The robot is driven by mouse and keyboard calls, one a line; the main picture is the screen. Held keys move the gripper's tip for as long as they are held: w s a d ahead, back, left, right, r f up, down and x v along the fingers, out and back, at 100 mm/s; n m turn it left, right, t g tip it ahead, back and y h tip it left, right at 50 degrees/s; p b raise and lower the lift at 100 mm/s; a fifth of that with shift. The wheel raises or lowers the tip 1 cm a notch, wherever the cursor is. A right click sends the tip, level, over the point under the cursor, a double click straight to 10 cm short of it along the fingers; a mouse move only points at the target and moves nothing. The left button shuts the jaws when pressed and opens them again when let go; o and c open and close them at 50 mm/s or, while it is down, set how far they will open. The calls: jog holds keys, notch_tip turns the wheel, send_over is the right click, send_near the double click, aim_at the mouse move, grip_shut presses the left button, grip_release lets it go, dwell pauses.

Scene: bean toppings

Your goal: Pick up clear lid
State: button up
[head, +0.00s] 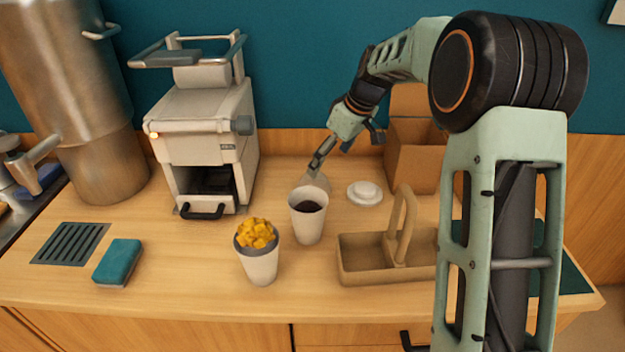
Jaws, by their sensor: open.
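A pale, see-through dome shape (317,183), which looks like the clear lid, is just behind a white cup (309,223) with dark contents. The cup hides its lower part. My gripper (316,172) reaches down from the upper right, with its fingertips at the top of this dome. I cannot tell whether they touch it. The gripper is seen side-on and small; it is open. A flat white lid (365,193) lies on the counter to the right of the gripper.
A white cup (261,266) with yellow cubes stands front left of the dark-filled cup. A cardboard carrier (365,271) is front right, a cardboard box (412,155) behind. A white sealing machine (205,130) and a teal sponge (118,262) are left.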

aim_at(320, 179)
jog(key=x, duration=0.5)
jog(key=shift+s, duration=0.1)
jog(key=x, duration=0.5)
jog(key=shift+w+d+f, duration=0.25)
jog(key=shift+w+f, duration=0.05)
jog(key=shift+w, duration=0.05)
jog(key=shift+c, duration=0.3)
jog(key=c, duration=0.8)
